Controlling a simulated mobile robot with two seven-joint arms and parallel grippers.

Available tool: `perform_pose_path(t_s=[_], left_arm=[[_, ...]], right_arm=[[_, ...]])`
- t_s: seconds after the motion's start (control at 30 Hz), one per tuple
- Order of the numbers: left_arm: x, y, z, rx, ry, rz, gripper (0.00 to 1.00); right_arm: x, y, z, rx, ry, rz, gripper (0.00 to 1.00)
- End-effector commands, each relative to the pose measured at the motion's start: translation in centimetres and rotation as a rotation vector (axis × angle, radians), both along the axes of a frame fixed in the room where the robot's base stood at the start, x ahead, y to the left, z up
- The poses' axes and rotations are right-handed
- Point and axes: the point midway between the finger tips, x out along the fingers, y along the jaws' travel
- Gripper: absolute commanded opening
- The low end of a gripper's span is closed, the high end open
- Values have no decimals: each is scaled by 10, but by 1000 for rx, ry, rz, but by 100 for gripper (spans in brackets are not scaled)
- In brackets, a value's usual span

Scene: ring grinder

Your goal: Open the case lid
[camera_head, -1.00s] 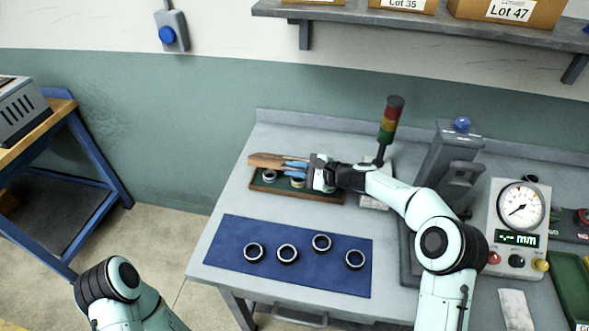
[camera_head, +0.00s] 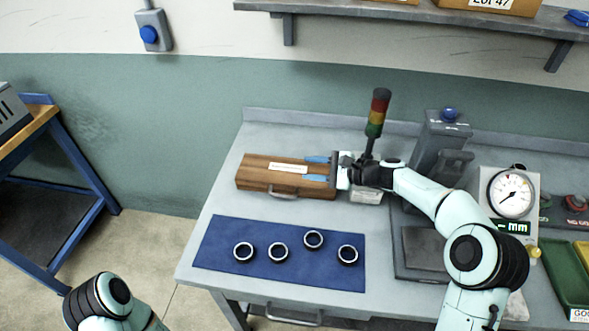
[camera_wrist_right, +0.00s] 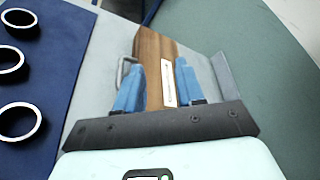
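The wooden case (camera_head: 262,178) sits on the bench with its lid down. It has a pale label (camera_head: 288,168) on top and a handle (camera_head: 284,193) at its front. My right gripper (camera_head: 317,169) is at the case's right end, its blue fingers pointing left over the lid. In the right wrist view, the fingers (camera_wrist_right: 154,85) are spread apart, with the brown lid (camera_wrist_right: 152,58) and label visible between them. Whether a finger touches the lid cannot be told. My left gripper is out of view; only part of that arm shows at lower left.
A blue mat (camera_head: 215,255) with several dark rings (camera_head: 278,252) lies in front of the case. A signal tower (camera_head: 376,112) stands behind my right gripper. A grey machine (camera_head: 440,135) and dial gauge (camera_head: 511,195) stand to the right. Bench left of the case is clear.

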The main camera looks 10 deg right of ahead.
Motion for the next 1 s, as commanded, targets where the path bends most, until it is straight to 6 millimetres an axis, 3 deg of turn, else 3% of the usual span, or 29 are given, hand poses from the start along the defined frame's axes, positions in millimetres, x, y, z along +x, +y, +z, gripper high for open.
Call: perform_pose_path(t_s=[0.1, 0.3, 1.0], left_arm=[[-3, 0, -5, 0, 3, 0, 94], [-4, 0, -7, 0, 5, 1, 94], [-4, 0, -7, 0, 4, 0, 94]], right_arm=[[-11, -18, 5, -1, 0, -1, 38], [-20, -31, 11, 0, 1, 1, 38], [-21, -32, 12, 0, 0, 1, 38]])
